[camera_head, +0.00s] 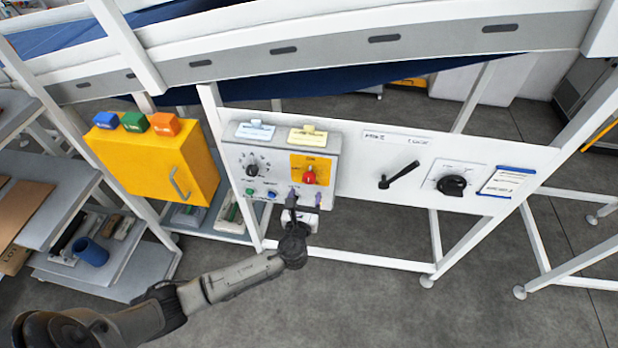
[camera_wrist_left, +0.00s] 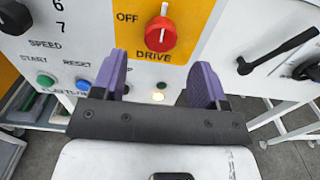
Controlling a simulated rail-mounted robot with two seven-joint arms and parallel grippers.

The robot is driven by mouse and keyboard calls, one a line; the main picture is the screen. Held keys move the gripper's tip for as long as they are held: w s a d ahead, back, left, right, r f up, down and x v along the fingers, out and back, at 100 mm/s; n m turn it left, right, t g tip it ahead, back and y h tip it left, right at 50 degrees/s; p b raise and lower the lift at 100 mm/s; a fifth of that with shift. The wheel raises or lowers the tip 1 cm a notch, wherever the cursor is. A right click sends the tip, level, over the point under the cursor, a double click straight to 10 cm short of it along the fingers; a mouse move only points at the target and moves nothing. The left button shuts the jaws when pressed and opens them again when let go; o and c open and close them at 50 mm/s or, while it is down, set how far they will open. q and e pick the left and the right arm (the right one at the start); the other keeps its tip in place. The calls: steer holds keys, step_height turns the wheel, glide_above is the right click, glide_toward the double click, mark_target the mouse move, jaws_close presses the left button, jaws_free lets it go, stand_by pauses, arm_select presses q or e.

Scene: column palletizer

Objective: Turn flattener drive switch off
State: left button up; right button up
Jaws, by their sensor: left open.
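The flattener drive switch is a red rotary knob (camera_head: 309,177) on a yellow plate of the grey control box. In the left wrist view the red knob (camera_wrist_left: 160,36) sits above the word DRIVE, with OFF to its upper left. Its white pointer stands about upright, not toward OFF. My left gripper (camera_head: 304,197) is just below the knob, in front of the box's lower part. In the left wrist view its two purple fingers (camera_wrist_left: 159,80) are spread apart with nothing between them, below the knob and not touching it. My right gripper is not in view.
A black speed dial (camera_head: 252,169) and green START button (camera_wrist_left: 45,80) are left of the switch. A black lever (camera_head: 399,176) and black rotary knob (camera_head: 452,185) are on the white panel to the right. A yellow cabinet (camera_head: 150,160) stands left. White frame posts surround the panel.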

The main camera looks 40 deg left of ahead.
mark_target(309, 182)
arm_select(q)
steer(key=shift+x, duration=3.5)
steer(key=c, duration=0.9)
